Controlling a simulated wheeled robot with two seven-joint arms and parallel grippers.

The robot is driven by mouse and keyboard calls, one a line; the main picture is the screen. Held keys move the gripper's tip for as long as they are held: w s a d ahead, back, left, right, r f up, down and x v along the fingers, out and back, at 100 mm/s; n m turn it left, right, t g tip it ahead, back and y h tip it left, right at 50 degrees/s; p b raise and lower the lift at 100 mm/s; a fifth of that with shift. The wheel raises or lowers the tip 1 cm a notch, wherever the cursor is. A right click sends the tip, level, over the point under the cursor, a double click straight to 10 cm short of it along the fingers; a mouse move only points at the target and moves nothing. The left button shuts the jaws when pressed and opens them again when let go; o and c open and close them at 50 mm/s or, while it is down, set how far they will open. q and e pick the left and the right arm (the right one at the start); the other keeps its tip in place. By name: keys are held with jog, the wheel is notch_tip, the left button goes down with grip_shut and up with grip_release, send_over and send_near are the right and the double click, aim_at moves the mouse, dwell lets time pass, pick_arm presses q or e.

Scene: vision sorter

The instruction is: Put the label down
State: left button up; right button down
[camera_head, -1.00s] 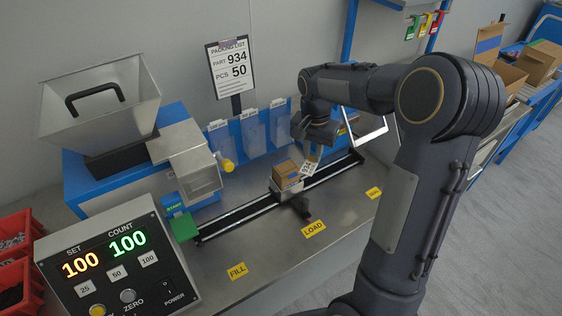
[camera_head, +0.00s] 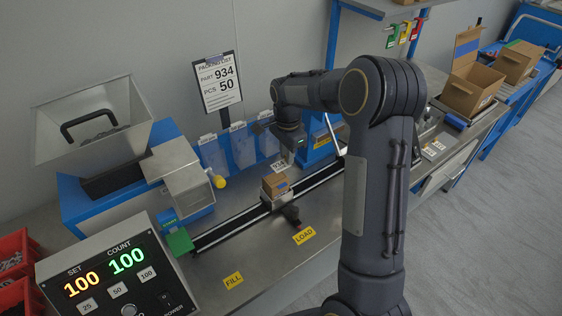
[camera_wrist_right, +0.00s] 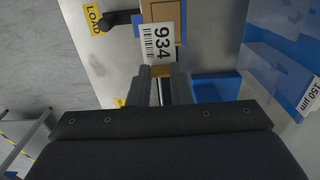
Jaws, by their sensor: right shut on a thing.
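The white label (camera_head: 279,164) printed 934 is held by my right gripper (camera_head: 286,153), just above and behind the small cardboard box in the head view. In the right wrist view the label (camera_wrist_right: 158,43) shows its number and barcode, with its near edge between the two fingertips of my right gripper (camera_wrist_right: 160,74), which is shut on it. The cardboard box (camera_head: 275,183) sits in a carriage on the black rail. In the right wrist view the label partly covers the box (camera_wrist_right: 166,13); I cannot tell whether they touch. My left gripper is not in view.
The counter panel (camera_head: 118,280) reads SET 100 and COUNT 100. The packing list (camera_head: 219,82) shows part 934, 50 pieces. The rail (camera_head: 235,219) runs past the LOAD mark (camera_head: 304,236). Open cartons (camera_head: 470,90) stand at the right. Bare bench lies in front of the rail.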

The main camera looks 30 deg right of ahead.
aim_at(281, 161)
jog(key=shift+w+a+f, duration=0.35)
jog(key=shift+f, duration=0.25)
jog(key=f, duration=0.3)
jog(key=shift+w+a+f+p, duration=0.1)
jog(key=shift+w+a+p, duration=0.15)
jog(key=shift+a+p, duration=0.1)
jog(key=shift+d+f, duration=0.1)
jog(key=shift+f, duration=0.25)
jog(key=shift+f, duration=0.15)
jog(key=c, duration=1.3)
grip_release()
